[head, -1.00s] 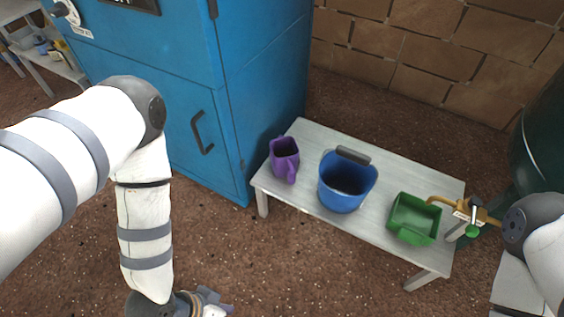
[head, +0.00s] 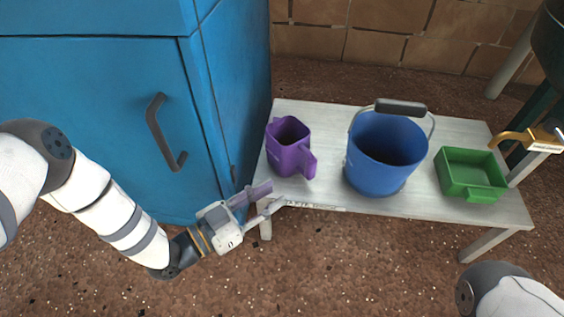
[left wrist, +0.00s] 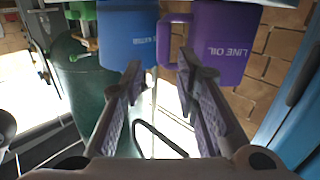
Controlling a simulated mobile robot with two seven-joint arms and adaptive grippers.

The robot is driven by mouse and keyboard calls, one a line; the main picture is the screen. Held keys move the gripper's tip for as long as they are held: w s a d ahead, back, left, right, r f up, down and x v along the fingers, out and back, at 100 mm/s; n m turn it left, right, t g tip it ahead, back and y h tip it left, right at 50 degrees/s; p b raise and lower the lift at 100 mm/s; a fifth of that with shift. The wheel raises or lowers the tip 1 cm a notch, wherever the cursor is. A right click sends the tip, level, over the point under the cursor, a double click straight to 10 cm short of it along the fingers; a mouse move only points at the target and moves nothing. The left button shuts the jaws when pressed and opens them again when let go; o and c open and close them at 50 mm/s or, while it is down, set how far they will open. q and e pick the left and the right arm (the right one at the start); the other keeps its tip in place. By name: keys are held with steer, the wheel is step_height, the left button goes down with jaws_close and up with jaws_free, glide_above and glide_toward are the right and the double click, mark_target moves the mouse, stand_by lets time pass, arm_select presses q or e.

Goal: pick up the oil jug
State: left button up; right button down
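The oil jug is a purple jug (head: 290,148) standing upright at the left end of the small grey table, its handle toward the right front. In the left wrist view the jug (left wrist: 222,45) shows "LINE OIL" lettering, with its handle just beyond the fingertips. My left gripper (head: 272,194) is open and empty at the table's front left edge, in front of and below the jug, apart from it. Its two spread fingers (left wrist: 159,64) show in the left wrist view. Part of my right arm shows at the bottom right; its gripper is out of frame.
A blue cabinet (head: 110,110) stands close to the table's (head: 330,195) left end. The floor in front is clear.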

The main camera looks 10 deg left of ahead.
mark_target(307, 169)
arm_select(q)
steer(key=b+x, duration=0.1)
steer(key=x, duration=0.3)
steer(key=b+x, duration=0.2)
steer(key=x, duration=0.2)
steer(key=b+x, duration=0.1)
steer(key=x, duration=0.3)
steer(key=shift+w+a+r+b, duration=0.1)
steer(key=shift+w+r+b, duration=0.25)
steer(key=shift+r+b, duration=0.05)
jaws_close()
